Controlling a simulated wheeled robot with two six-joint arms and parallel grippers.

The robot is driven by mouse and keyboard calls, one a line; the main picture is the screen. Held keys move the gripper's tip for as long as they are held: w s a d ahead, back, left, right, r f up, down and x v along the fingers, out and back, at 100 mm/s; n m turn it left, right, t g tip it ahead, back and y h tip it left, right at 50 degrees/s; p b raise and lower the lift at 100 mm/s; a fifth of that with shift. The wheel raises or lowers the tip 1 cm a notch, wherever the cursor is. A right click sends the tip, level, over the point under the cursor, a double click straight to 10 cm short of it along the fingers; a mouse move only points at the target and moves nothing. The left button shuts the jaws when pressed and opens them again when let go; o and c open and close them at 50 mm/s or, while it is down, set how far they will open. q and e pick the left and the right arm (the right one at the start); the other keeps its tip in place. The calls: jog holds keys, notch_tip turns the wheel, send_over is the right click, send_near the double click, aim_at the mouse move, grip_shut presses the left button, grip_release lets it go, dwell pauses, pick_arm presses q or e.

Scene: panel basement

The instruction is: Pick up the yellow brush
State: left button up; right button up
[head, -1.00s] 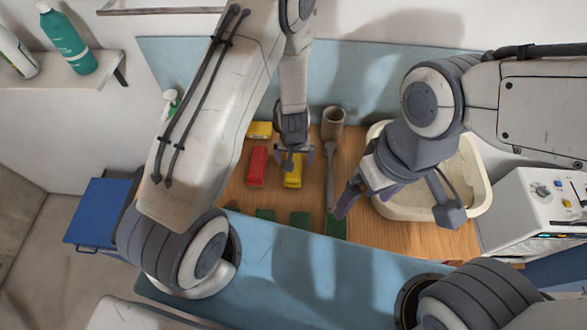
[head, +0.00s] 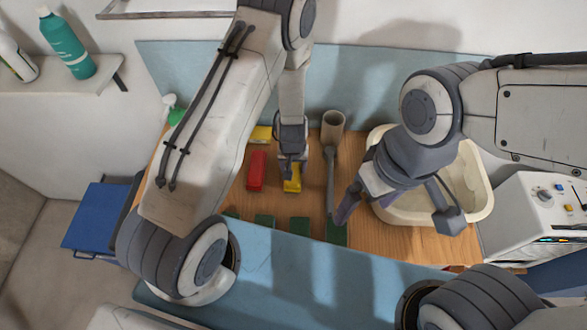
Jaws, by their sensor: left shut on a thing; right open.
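The yellow brush (head: 292,185) is at the middle of the wooden worktop, just right of a red block-like thing (head: 257,171). My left gripper (head: 292,170) points down over it and is shut on it. The gripper covers its upper part, and I cannot tell whether it is off the wood. Another yellow thing (head: 260,134) lies further back, left of the gripper. My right gripper (head: 350,205) is open and empty, beside the grey-handled tool and the cream basin.
Several green pieces (head: 299,226) line the front edge. A cream basin (head: 478,185) and a white machine (head: 530,215) stand at the right. Bare wood (head: 400,243) shows at front right.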

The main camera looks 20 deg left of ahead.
aim_at(294, 165)
pick_arm(q)
jog(key=shift+r, duration=0.7)
notch_tip(294, 165, up, 3)
jog(key=shift+r+p, duration=0.15)
jog(key=shift+p, duration=1.05)
jog(key=s+d+r+p, duration=0.3)
jog(key=s+d+r, duration=0.3)
jog(key=d, duration=0.4)
jog(key=shift+r+p, duration=0.15)
jog(key=shift+p, duration=0.25)
